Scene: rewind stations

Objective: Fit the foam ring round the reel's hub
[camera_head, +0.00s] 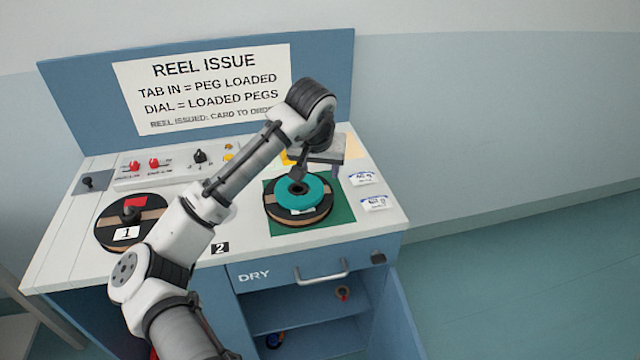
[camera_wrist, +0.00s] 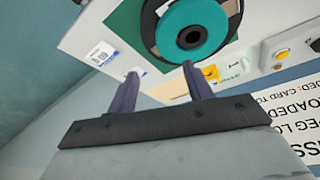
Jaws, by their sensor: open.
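The teal foam ring (camera_head: 319,190) lies flat on the black and tan reel (camera_head: 301,222), which rests on a green mat (camera_head: 343,212). The dark hub shows through the ring's middle, so the ring surrounds it; how deep it sits I cannot tell. My gripper (camera_head: 318,173) is above the bench by the reel's far side, partly covered by my arm. In the wrist view my gripper (camera_wrist: 160,70) has two fingers apart, with nothing between them, clear of the ring.
Another reel (camera_head: 118,218) marked 1 lies at the left. A control box (camera_head: 160,170) with red and black knobs stands at the back, before the sign panel (camera_head: 215,85). White cards (camera_head: 374,203) lie at the right. Below the DRY drawer (camera_head: 290,272) is an open shelf.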

